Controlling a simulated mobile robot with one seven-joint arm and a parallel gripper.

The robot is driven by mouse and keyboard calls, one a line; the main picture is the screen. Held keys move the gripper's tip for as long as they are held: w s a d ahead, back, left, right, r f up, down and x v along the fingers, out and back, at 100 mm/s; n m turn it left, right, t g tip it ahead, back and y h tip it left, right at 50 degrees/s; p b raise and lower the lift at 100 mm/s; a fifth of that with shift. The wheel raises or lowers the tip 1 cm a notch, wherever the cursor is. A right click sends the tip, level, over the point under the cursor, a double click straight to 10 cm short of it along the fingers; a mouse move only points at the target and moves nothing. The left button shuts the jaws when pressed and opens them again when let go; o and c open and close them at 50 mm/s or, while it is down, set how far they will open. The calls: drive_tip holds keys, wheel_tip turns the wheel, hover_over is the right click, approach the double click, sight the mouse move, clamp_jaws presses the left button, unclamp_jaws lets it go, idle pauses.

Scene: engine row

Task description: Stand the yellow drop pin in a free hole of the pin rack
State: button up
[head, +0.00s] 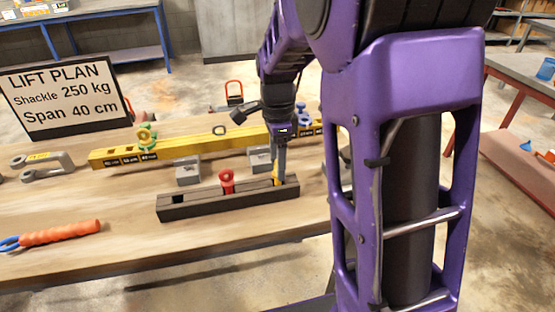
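The dark pin rack (205,206) lies on the wooden bench, a long bar with holes along its top. A red pin (227,184) stands upright near its middle. An empty square hole (178,199) shows near the left end. A yellow drop pin (276,175) is at the right end of the rack, partly hidden by a grey finger. My gripper (281,180) points down there, fingertips at rack height beside the yellow pin. The finger gap is hidden, so its grip on the pin and the pin's seating in a hole cannot be made out.
A yellow beam (195,147) lies behind the rack, with grey blocks (188,172) between them. A shackle (42,165) and a sign (65,93) are at left. An orange-handled tool (60,233) lies front left. My purple arm covers the bench's right side.

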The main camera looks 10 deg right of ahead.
drive_tip(key=shift+o, duration=0.4)
wheel_tip(320, 180, up, 18)
drive_tip(key=p, duration=0.3)
drive_tip(key=shift+f, duration=0.25)
